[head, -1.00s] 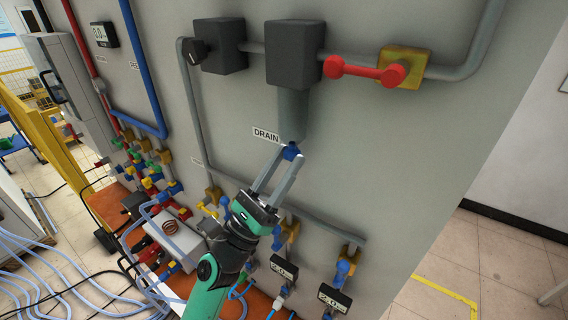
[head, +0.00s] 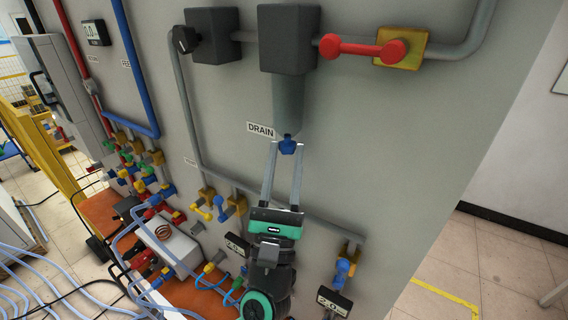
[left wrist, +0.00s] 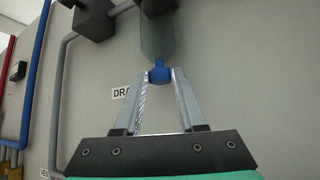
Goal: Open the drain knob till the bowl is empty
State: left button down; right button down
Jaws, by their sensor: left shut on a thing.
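The blue drain knob (head: 288,146) sits at the lower tip of the grey transparent bowl (head: 287,106), right of the DRAIN label (head: 260,131). My left gripper (head: 286,152) reaches up from below with its fingertips shut on the knob. In the left wrist view the knob (left wrist: 159,74) shows between the two fingertips (left wrist: 159,80), under the bowl (left wrist: 157,38). I cannot tell from these frames how much liquid the bowl holds. My right gripper is not in view.
A red-handled valve (head: 363,49) is at the upper right of the grey panel (head: 400,150). A black box (head: 289,38) sits above the bowl. The panel right of the knob is bare.

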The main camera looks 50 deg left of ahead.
pick_arm(q)
jog(key=shift+g+y, duration=0.3)
jog(key=shift+y, duration=0.1)
jog(key=c, duration=0.5)
grip_release()
jog(key=b+v, duration=0.4)
jog(key=v, duration=0.7)
jog(key=shift+d+f+b, duration=0.15)
jog(key=shift+f+b, duration=0.05)
jog(key=shift+b, duration=0.1)
jog(key=shift+s, duration=0.15)
